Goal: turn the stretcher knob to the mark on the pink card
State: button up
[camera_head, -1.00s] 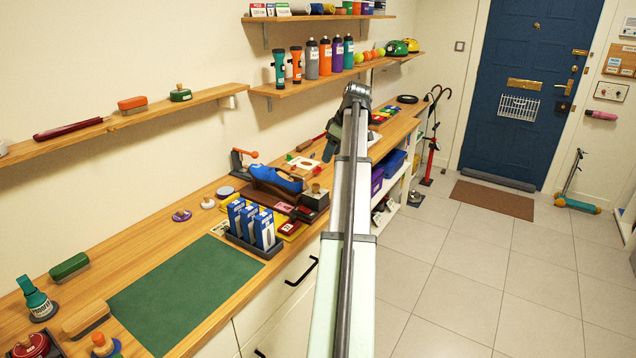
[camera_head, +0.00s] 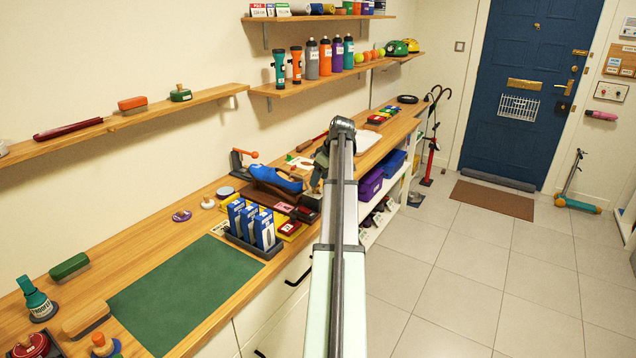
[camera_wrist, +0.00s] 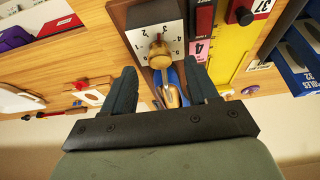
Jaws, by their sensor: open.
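The stretcher knob (camera_wrist: 159,55), a tan wooden knob, sits on a white number dial (camera_wrist: 143,38) on a dark block in the wrist view. A small red mark shows at the knob's edge near the 3, but its exact setting is hard to read. The pink card (camera_wrist: 197,48) beside the dial shows a 4. The blue shoe (camera_wrist: 171,88) of the stretcher lies beyond the knob, partly between the fingers. My gripper (camera_wrist: 162,80) is open, its two fingers to either side of the knob and apart from it. In the head view my gripper (camera_head: 318,178) is above the stretcher's block, mostly covering it.
Blue boxes (camera_head: 250,222) stand in a dark tray near the stretcher. A yellow card (camera_wrist: 229,45) and a red piece (camera_wrist: 241,12) lie beside the pink card. Purple and blue bins (camera_head: 370,184) sit under the counter. The green mat (camera_head: 185,290) is clear.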

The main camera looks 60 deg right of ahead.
jog(key=shift+x, duration=1.25)
jog(key=shift+c, duration=0.4)
jog(key=c, duration=1)
jog(key=shift+o, duration=0.2)
jog(key=m+h, duration=0.1)
jog(key=m, duration=0.2)
jog(key=shift+a, duration=0.2)
jog(key=m, duration=0.1)
jog(key=m+h, duration=0.1)
jog(key=m, duration=0.1)
jog(key=shift+w+a+m+g+h, duration=0.1)
jog(key=shift+m+g+h, duration=0.2)
jog(key=m+g, duration=0.1)
jog(key=m, duration=0.2)
jog(key=m+h, duration=0.1)
jog(key=m, duration=0.1)
jog(key=shift+w+a+m+g, duration=0.1)
jog(key=shift+w+m+g, duration=0.1)
jog(key=shift+m+g, duration=0.2)
jog(key=shift+h, duration=0.3)
